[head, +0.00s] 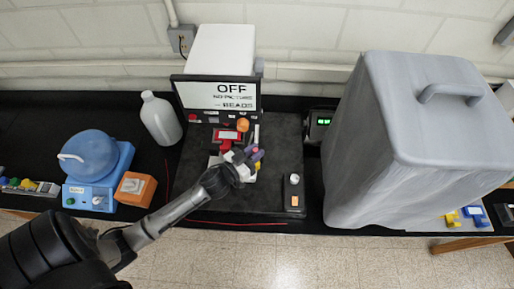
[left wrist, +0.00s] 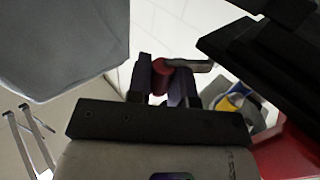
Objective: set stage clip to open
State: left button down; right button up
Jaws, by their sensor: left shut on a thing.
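My left gripper (head: 252,156) reaches over the black board in the head view, at the front of a small red device (head: 227,135) with an orange knob (head: 242,125). In the left wrist view, my left gripper (left wrist: 169,88) is shut on a dark red round end (left wrist: 173,71) with a grey bar (left wrist: 196,65) running off to the right; this appears to be the stage clip. The gripper hides most of the stage area in the head view, so the clip's position cannot be read. My right gripper is not in view.
A screen (head: 235,99) behind reads "OFF", "NO PICTURE", "BEADS". A white bottle (head: 161,119) and a blue round-topped device (head: 89,157) stand left, a large grey covered box (head: 400,150) right. A small knobbed block (head: 293,194) sits on the black board (head: 270,195), which is otherwise clear in front.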

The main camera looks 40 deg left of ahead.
pick_arm(q)
jog(key=shift+s+m+h, duration=0.15)
jog(key=shift+m+h, duration=0.35)
jog(key=shift+h, duration=0.3)
jog(key=c, duration=1)
grip_release()
jog(key=shift+s, duration=0.1)
jog(key=shift+s+a+b, duration=0.4)
jog(key=shift+s+b, duration=0.15)
jog(key=shift+s, duration=1.7)
jog(key=shift+s+a+b, duration=0.4)
jog(key=shift+s+b, duration=0.1)
jog(key=shift+s, duration=1.75)
jog(key=shift+s+a+b, duration=0.4)
jog(key=shift+s+b, duration=0.15)
jog(key=shift+s, duration=1.7)
